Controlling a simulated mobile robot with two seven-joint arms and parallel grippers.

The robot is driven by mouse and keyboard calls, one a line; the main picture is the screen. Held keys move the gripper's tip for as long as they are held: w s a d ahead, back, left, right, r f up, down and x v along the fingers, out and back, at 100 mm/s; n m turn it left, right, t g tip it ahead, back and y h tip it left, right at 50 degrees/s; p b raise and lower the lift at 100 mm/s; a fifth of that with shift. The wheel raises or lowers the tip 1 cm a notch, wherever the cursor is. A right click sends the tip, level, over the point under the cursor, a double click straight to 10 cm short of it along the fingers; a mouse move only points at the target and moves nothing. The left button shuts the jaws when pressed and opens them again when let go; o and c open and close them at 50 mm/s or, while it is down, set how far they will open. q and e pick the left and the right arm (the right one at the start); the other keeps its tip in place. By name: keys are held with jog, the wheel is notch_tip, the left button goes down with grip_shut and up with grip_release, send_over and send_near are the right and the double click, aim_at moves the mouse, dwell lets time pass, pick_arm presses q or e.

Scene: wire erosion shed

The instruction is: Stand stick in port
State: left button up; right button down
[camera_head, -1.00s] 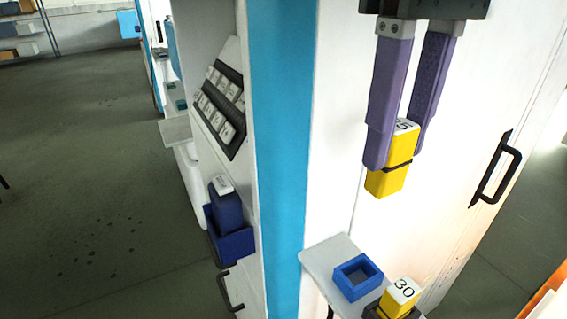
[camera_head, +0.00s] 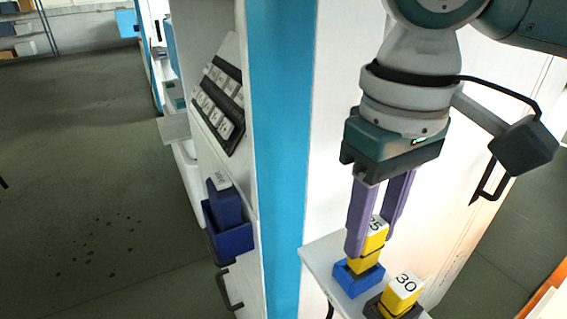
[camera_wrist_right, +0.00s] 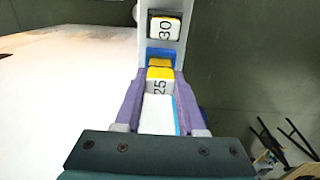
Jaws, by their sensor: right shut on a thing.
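My right gripper (camera_head: 376,228) has purple fingers and is shut on the upper part of a yellow stick (camera_head: 364,262) with a white top marked 25. The stick is upright, and its lower end is at the blue square port (camera_head: 349,281) on a small white shelf. I cannot tell how deep it sits in the port. In the right wrist view the stick (camera_wrist_right: 159,74) is between the fingers (camera_wrist_right: 159,92), with part of the blue port (camera_wrist_right: 160,54) just beyond it. My left gripper is not in view.
A second yellow stick (camera_head: 403,290), marked 30, stands in a dark holder right beside the port. A keypad panel (camera_head: 216,98) and a dark blue block in a blue holder (camera_head: 232,238) are on the cabinet at left. A black door handle (camera_head: 491,180) is at right.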

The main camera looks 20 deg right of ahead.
aim_at(373, 225)
jog(key=shift+f, duration=0.2)
jog(key=shift+f, duration=0.35)
jog(key=c, duration=0.5)
grip_release()
notch_tip(373, 225, up, 13)
jog(key=shift+p, duration=0.35)
jog(key=shift+r, duration=0.1)
